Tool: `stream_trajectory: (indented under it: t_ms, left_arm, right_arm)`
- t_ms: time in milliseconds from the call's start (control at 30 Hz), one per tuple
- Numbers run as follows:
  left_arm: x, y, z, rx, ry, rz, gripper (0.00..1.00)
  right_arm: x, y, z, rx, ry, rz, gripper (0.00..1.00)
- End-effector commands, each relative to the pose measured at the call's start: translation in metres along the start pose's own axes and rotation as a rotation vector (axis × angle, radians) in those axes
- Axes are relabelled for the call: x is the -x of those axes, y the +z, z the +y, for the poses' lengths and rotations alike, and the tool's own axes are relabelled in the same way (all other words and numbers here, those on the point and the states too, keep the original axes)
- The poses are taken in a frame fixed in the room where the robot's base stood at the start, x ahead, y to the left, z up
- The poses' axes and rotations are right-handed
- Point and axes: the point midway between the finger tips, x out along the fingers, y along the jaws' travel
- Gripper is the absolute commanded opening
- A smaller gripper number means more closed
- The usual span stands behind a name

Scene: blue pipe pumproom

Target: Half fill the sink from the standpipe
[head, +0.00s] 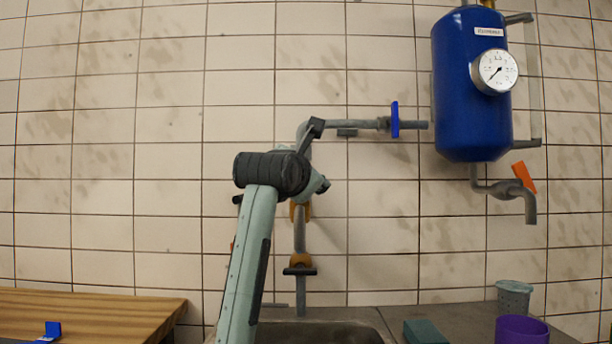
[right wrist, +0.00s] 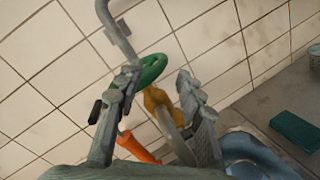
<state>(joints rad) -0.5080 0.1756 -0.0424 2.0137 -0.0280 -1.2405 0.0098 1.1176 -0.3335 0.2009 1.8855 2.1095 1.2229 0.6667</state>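The standpipe (head: 300,235) runs up the tiled wall behind the sink (head: 345,330), with brass-coloured fittings (head: 301,261) on it. My right arm hides part of the pipe in the head view. In the right wrist view, my right gripper (right wrist: 158,82) is open, its fingers apart on either side of the pipe. A green handwheel (right wrist: 153,70) shows by the fingertips; I cannot tell whether they touch it. A yellow-brown fitting (right wrist: 158,100) is between the fingers, and an orange lever (right wrist: 138,148) is below. My left gripper is not in view. The water level is not visible.
A green sponge (head: 425,332), purple cup (head: 522,330) and grey cup (head: 514,298) stand right of the sink. A wooden table (head: 110,310) is at left.

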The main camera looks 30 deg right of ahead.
Motion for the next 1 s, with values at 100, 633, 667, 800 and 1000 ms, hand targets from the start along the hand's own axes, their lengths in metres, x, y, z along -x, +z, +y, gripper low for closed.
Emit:
stream_trajectory:
  t_ms: [100,633,667,800,1000]
  left_arm:
    - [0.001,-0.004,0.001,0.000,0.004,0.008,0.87]
    - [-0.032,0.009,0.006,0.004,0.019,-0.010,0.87]
    - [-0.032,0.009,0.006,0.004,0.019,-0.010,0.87]
    - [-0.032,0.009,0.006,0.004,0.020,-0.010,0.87]
    - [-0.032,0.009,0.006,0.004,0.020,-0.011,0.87]
  right_arm:
    - [-0.016,0.002,0.000,0.003,-0.004,-0.001,0.38]
    - [-0.074,0.001,-0.001,0.000,-0.002,-0.002,0.38]
    - [-0.074,0.001,-0.001,0.000,-0.002,-0.002,0.38]
    - [-0.074,0.001,-0.001,0.000,-0.002,-0.002,0.38]
    - [-0.074,0.001,-0.001,0.000,-0.002,-0.002,0.17]
